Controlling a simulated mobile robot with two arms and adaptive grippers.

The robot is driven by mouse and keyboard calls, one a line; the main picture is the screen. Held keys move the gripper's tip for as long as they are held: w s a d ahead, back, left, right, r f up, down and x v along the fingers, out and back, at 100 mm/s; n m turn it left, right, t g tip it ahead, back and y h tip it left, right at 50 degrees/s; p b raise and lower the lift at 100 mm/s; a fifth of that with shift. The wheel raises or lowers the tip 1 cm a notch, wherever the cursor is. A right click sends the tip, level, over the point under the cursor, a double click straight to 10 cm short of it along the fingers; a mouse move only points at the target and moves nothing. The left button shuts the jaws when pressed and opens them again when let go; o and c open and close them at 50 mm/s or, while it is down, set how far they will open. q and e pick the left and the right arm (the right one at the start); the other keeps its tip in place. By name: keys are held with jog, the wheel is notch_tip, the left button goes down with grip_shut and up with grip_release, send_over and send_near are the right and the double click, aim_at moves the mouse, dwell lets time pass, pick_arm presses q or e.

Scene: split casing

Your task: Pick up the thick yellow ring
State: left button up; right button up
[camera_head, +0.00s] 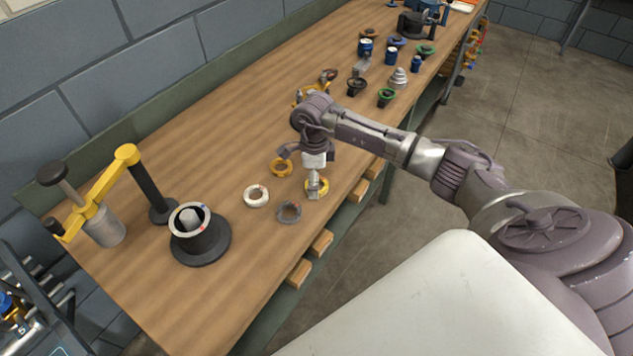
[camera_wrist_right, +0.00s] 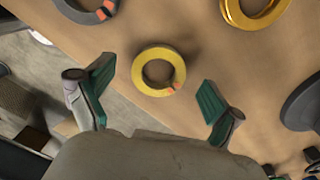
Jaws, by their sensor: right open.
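A yellow ring (camera_wrist_right: 158,90) with an orange mark lies flat on the wooden bench, centred between my right fingers in the wrist view. In the head view the same yellow ring (camera_head: 323,187) is partly hidden by my right gripper (camera_head: 314,190). My right gripper (camera_wrist_right: 155,100) is open and empty, with green-padded fingers on either side of the ring; I cannot tell the exact height above it. My left gripper is not in view.
A black stand with a cylinder (camera_head: 205,247) and a yellow-armed press (camera_head: 98,200) stand at the left. Several small parts crowd the far bench. The front bench edge is close to the yellow ring.

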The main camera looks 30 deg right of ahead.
jog(key=shift+f, duration=0.55)
jog(key=c, duration=1.2)
jog(key=shift+r, duration=0.1)
jog(key=shift+r+b, duration=0.3)
jog(key=shift+r, duration=0.25)
notch_tip(320, 180, up, 3)
jog(key=shift+f+b, duration=0.1)
jog(key=shift+b, duration=0.6)
jog(key=s+d+r, duration=0.2)
jog(key=s+r, duration=0.1)
jog(key=s+d+r, duration=0.2)
jog(key=s+r, duration=0.1)
jog(key=s+d+r+b, duration=0.1)
jog(key=s+d+r, duration=0.1)
jog(key=s+r, duration=0.2)
jog(key=shift+d, duration=0.2)
